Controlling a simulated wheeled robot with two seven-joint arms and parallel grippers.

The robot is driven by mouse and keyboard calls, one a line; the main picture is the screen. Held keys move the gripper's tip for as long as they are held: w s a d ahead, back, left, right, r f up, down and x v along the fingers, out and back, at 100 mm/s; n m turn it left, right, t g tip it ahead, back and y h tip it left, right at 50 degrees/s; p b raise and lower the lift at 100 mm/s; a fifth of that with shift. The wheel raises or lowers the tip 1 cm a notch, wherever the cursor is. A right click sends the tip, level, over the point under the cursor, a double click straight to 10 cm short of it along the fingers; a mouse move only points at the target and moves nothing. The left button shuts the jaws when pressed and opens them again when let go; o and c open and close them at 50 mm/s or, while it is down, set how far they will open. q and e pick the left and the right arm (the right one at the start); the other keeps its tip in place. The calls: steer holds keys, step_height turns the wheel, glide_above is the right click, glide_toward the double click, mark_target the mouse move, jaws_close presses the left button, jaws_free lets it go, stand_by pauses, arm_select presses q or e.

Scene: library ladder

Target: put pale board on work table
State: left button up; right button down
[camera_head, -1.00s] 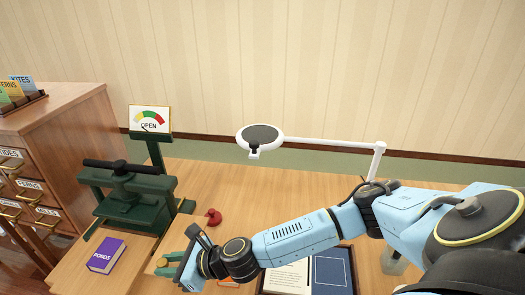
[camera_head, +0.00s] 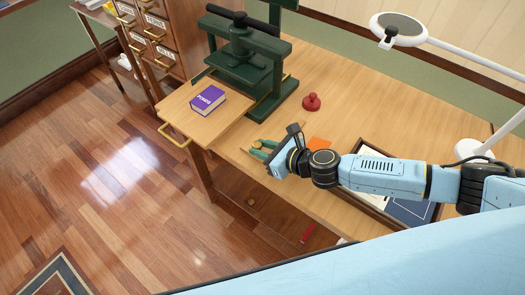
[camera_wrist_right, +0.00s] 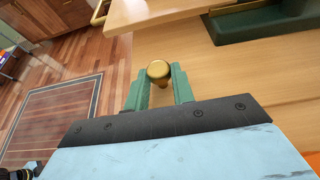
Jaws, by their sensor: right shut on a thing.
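The work table (camera_head: 345,88) is light wood and spans the middle of the head view. My right gripper (camera_head: 261,149) is low over its front edge, with green fingers. In the right wrist view, the right gripper (camera_wrist_right: 158,88) is shut on a brass knob (camera_wrist_right: 158,70), which shows between the fingertips. What the knob belongs to is hidden. I cannot make out a separate pale board in either view. My left gripper is not in view.
A green press (camera_head: 246,55) stands at the table's back left. A purple book (camera_head: 208,99) lies on a wooden leaf (camera_head: 185,108) left of my gripper. A red knobbed object (camera_head: 312,102), an orange piece (camera_head: 318,144), a dark framed tray (camera_head: 412,211) and a lamp (camera_head: 398,29) are nearby.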

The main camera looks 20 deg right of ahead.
steer(key=shift+r, duration=0.1)
steer(key=c, duration=1.2)
jaws_free()
steer(key=p+v, duration=0.1)
steer(key=v, duration=1.1)
